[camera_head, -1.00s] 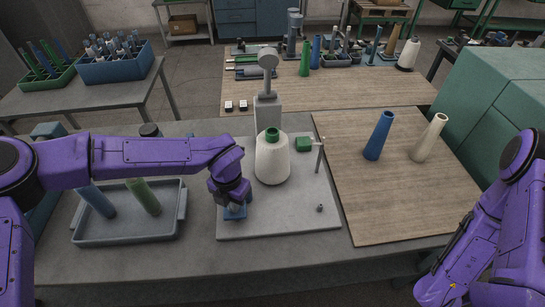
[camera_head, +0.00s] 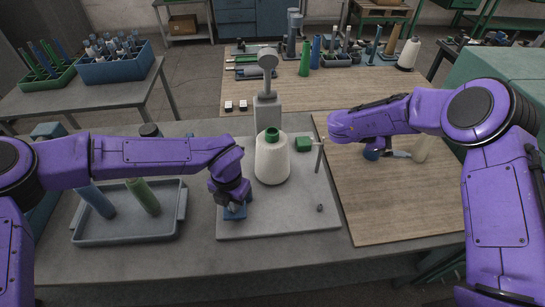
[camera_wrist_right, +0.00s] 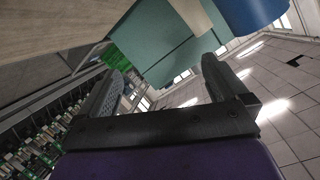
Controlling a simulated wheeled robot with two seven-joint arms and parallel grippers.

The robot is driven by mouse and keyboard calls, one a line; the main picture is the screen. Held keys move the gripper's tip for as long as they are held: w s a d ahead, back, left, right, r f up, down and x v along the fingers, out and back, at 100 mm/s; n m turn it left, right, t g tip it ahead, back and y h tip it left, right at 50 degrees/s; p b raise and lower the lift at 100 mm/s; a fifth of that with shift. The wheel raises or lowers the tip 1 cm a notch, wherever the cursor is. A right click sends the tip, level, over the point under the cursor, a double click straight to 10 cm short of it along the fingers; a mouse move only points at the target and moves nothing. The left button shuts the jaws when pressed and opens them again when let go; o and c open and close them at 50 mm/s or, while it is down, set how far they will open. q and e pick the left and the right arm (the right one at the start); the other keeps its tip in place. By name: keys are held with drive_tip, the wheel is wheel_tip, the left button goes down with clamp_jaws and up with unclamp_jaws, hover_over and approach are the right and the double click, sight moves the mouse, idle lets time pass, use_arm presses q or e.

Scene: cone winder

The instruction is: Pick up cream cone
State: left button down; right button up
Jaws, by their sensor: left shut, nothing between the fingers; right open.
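The cream cone (camera_head: 421,150) stands on the wooden board (camera_head: 415,205), its upper part hidden behind my right arm. It shows in the right wrist view (camera_wrist_right: 191,14) at the top edge, beyond the fingertips. The blue cone (camera_head: 372,155) is mostly covered by my right arm and shows as a blue shape in the right wrist view (camera_wrist_right: 250,12). My right gripper (camera_head: 402,154) is open and empty, low over the board, just left of the cream cone. My left gripper (camera_head: 236,208) is shut and empty by a small blue block (camera_head: 234,213) on the grey plate.
A white yarn package with a green tube (camera_head: 272,158) stands on the grey plate (camera_head: 290,218). A green block (camera_head: 303,145) and thin post (camera_head: 320,155) stand beside it. A grey tray (camera_head: 125,230) holds blue and green cones. A teal cabinet (camera_head: 495,65) borders the right side.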

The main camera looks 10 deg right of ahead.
drive_tip(key=w+a+r+n+y, duration=0.1)
drive_tip(key=w+a+r+y, duration=0.15)
drive_tip(key=a, duration=0.55)
drive_tip(key=w+a+r+n+y, duration=0.15)
drive_tip(key=a+y, duration=0.25)
drive_tip(key=a, duration=0.4)
drive_tip(key=n+y, duration=0.4)
drive_tip(key=y, duration=0.4)
approach(272, 131)
wheel_tip(272, 131, down, 11)
drive_tip(key=shift+f, duration=0.25)
drive_tip(key=c, duration=0.8)
